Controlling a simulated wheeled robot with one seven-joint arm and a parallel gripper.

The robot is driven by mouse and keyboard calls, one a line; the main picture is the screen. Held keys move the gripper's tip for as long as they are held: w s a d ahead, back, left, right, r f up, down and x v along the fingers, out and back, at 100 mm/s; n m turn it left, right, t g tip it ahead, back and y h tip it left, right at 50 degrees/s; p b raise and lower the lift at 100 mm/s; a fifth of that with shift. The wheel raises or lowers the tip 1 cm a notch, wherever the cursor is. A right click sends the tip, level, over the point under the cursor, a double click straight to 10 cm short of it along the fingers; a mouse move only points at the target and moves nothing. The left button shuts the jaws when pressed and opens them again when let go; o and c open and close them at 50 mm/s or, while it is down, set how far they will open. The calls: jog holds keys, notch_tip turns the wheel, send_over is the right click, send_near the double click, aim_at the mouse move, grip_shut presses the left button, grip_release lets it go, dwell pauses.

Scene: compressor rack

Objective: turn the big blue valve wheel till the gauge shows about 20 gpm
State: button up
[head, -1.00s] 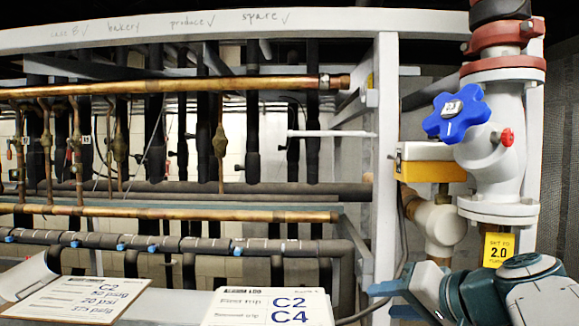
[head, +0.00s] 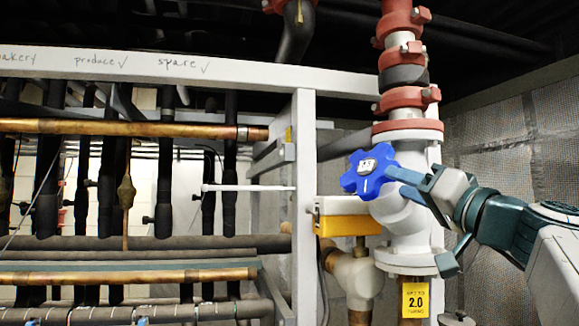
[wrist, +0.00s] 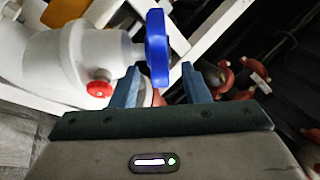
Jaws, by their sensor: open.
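The big blue valve wheel (head: 369,172) is lobed, with a pale label on its hub, and sits on a white valve body (head: 408,215). My gripper (head: 396,182) is open at the wheel's right side in the head view. In the wrist view the wheel (wrist: 157,48) appears edge-on, its near edge lined up between the two fingertips of my gripper (wrist: 160,72). Gaps show on both sides, and I cannot tell how deep the wheel reaches between the fingers. I see no readable gauge in either view.
A yellow box with a white top (head: 341,218) stands left of the valve. A yellow tag (head: 415,299) marked 2.0 hangs below it. A white rack post (head: 303,200) and copper pipes (head: 130,129) are further left. A red knob (wrist: 99,88) is near my left finger.

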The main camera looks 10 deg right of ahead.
aim_at(383, 176)
jog(key=p+x, duration=0.2)
jog(key=x, duration=0.5)
jog(key=shift+w+p, duration=0.25)
jog(key=shift+p, duration=0.05)
grip_shut()
